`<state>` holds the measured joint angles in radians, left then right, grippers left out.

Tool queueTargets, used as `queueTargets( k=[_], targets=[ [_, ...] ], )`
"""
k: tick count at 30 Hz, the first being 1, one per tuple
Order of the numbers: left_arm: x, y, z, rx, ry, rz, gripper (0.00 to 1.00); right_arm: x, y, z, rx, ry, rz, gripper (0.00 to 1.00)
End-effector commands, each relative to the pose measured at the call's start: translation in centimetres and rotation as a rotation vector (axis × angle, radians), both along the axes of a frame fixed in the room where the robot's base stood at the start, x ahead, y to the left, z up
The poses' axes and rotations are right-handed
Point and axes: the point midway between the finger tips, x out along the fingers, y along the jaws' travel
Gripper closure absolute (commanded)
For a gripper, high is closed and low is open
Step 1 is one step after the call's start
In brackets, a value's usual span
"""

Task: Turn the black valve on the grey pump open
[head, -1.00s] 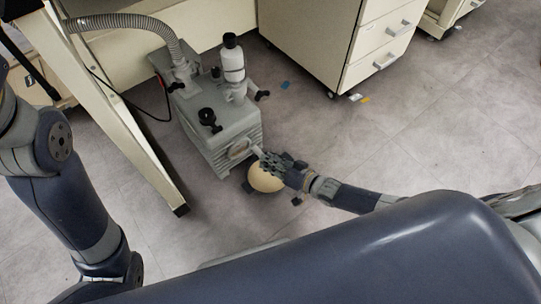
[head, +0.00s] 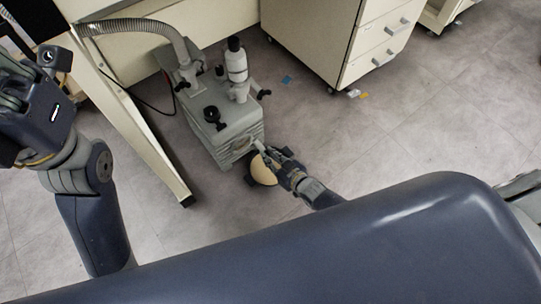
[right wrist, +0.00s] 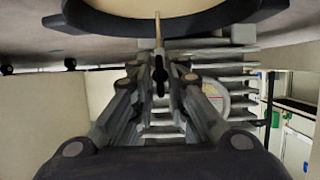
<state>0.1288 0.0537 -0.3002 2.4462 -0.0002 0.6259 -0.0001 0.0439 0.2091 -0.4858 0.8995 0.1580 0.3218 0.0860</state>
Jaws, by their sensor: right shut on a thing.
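The grey pump (head: 225,120) stands on the floor, with black knobs on its top and sides. My right gripper (head: 258,145) is low at the pump's near end, above a tan round pan (head: 263,172). In the right wrist view, which looks upside down, its fingertips (right wrist: 160,66) are shut on a small black piece (right wrist: 160,78), apparently the black valve. The pan (right wrist: 160,14) fills the top there. A thin tan strip (right wrist: 158,32) runs between valve and pan; I cannot tell what it is. My left gripper (head: 14,84) is at the left edge, its fingertips unclear.
A ribbed hose (head: 135,24) runs to the pump's back. A white bottle-like part (head: 236,65) rises from its top. A pale table leg (head: 145,140) stands to the left. A drawer cabinet (head: 345,45) stands behind right.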

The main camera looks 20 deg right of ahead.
Motion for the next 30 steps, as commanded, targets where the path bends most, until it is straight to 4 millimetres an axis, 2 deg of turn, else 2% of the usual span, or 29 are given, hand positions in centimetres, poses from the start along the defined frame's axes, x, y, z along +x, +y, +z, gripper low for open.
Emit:
queueTargets(
  k=[13,14,15,26,30],
  targets=[
    [0.01,-0.01,-0.08,0.0,0.002,-0.001,1.0,0.01,0.11,-0.08,-0.009,0.0,0.001,1.0],
    [0.01,-0.01,-0.08,0.0,0.002,-0.001,1.0,0.01,0.11,-0.08,-0.009,0.0,0.001,0.81],
    [0.01,-0.01,-0.08,0.0,0.002,-0.001,1.0,0.0,0.11,-0.09,-0.009,0.0,0.001,0.73],
    [0.13,0.0,-0.14,0.003,0.003,0.001,1.0,-0.06,-0.01,-0.02,-0.007,-0.002,0.0,0.73],
    [0.1,0.0,-0.11,0.002,0.002,0.001,1.0,-0.69,-0.26,0.11,-0.009,0.0,-0.001,0.73]
  ],
)
